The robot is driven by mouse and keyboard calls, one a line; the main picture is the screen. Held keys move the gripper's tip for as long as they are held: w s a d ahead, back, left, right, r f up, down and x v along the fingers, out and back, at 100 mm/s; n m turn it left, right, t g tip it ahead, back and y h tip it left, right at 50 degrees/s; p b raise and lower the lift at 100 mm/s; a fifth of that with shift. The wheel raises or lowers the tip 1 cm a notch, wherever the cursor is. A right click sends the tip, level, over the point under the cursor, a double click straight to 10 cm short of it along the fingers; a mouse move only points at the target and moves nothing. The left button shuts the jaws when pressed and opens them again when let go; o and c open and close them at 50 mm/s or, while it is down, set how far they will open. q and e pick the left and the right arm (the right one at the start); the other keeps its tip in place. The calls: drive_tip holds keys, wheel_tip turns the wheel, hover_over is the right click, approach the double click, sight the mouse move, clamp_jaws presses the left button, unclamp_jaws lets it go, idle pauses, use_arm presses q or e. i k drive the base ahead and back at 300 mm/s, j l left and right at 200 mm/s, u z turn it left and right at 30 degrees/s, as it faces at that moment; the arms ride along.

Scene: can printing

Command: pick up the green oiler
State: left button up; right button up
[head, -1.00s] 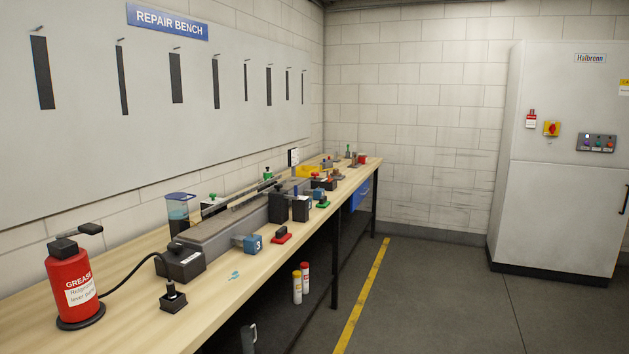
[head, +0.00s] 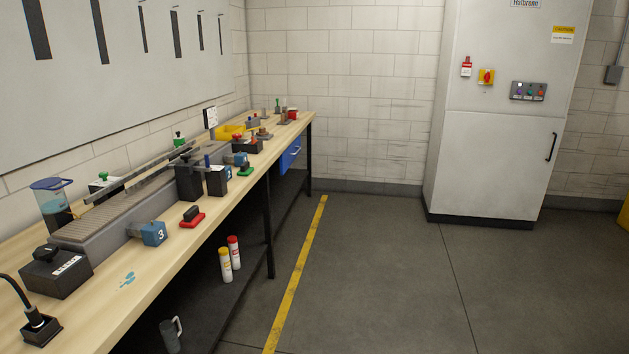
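No thing in the head view is clearly the green oiler. A small item with a thin green upright top (head: 277,104) stands at the far end of the workbench (head: 95,318); it is too small to tell what it is. Other green parts on the bench are a green-based block (head: 245,172) near the front edge and green knobs (head: 179,139) along the rail. Neither of my grippers shows.
Along the bench stand a grey rail machine, a blue block marked 3 (head: 153,233), a red-based block (head: 192,217) and a yellow bin (head: 230,132). Two bottles (head: 225,264) stand on the lower shelf. A cabinet (head: 490,160) stands at the back. The floor right of the yellow line (head: 300,265) is clear.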

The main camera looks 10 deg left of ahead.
sight(178, 142)
drive_tip(key=i, duration=2.75)
drive_tip(key=i+l+u, duration=0.1)
drive_tip(key=i, duration=1.3)
drive_tip(key=i+l, duration=0.15)
drive_tip(key=i, duration=1.25)
drive_tip(key=i+u, duration=0.15)
drive_tip(key=u, duration=2.75)
